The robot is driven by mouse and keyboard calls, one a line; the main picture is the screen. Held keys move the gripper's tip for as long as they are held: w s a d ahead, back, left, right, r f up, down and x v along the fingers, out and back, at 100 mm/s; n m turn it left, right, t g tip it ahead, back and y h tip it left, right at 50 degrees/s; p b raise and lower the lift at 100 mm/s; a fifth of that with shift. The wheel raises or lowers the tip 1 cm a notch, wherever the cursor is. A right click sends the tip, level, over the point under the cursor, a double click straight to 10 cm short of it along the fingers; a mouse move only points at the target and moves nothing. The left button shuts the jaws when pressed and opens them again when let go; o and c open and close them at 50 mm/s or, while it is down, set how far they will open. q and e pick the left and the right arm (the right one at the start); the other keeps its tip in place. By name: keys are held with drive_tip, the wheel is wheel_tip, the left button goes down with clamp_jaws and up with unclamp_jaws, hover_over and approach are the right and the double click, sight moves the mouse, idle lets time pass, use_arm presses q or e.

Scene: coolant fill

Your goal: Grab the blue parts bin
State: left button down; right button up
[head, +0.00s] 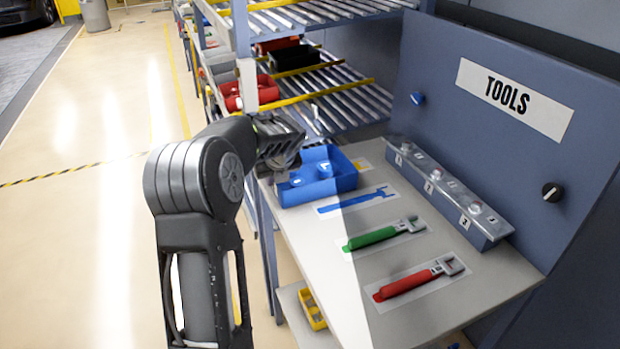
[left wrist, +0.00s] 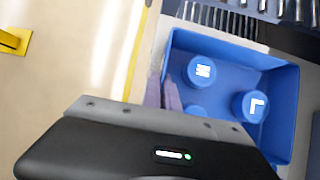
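The blue parts bin (head: 330,183) stands at the far left corner of the grey worktop, with blue round pieces inside. It also shows in the left wrist view (left wrist: 285,110), where two of its pieces bear white letters. My left gripper (head: 284,165) is at the bin's left rim. In the left wrist view its fingers (left wrist: 165,93) show at the left wall, one seemingly on each side of it. The hand hides their lower part, and I cannot tell whether they touch or pinch the wall. My right gripper is not in view.
The worktop (head: 335,270) holds a blue wrench shape (head: 357,200), a green-handled tool (head: 380,234) and a red-handled tool (head: 415,280). A grey box with numbered knobs (head: 450,195) stands along the TOOLS panel (head: 515,98). Roller shelves (head: 335,95) rise behind. Floor at left is clear.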

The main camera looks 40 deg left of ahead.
use_arm(q)
drive_tip(key=shift+r, duration=0.1)
idle(0.8)
wheel_tip(320, 180, up, 10)
drive_tip(key=shift+f, duration=0.1)
idle(0.4)
idle(0.5)
